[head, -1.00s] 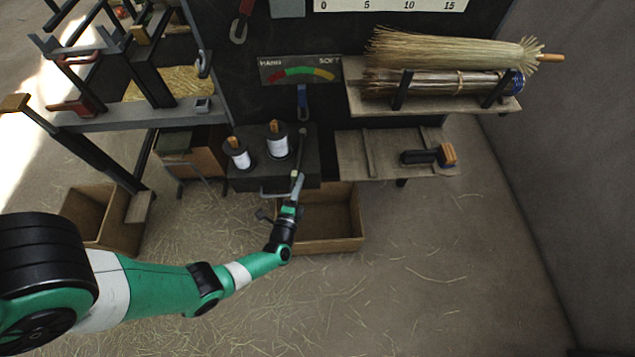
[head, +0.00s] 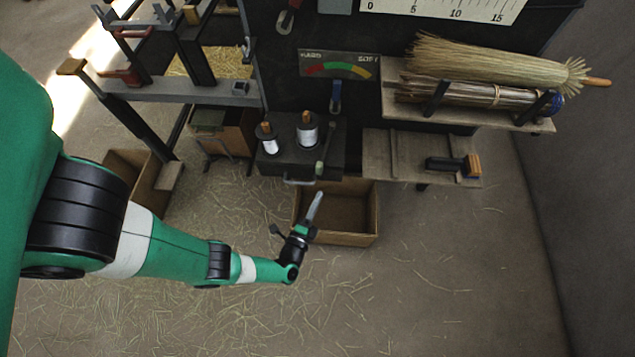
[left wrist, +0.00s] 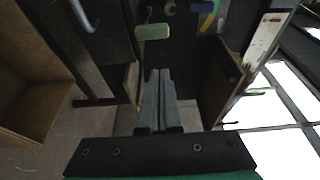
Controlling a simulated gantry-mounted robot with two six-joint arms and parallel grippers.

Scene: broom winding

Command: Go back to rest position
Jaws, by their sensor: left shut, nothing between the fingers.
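My left gripper (head: 314,208) is shut and empty in the head view, held in the air in front of the dark spool box (head: 275,163) and over the left part of the open cardboard box (head: 362,237). In the left wrist view its two grey fingers (left wrist: 158,98) lie side by side, pressed together. A green-ended handle (left wrist: 152,32) shows beyond the fingertips, apart from them. My right gripper is in neither view.
Two white spools (head: 307,133) stand on the dark box. A wooden shelf (head: 375,158) with a black brush-like tool (head: 452,165) is to its right. A broom (head: 490,62) lies on the upper rack. A wooden crate (head: 140,182) stands left. The floor at right is clear.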

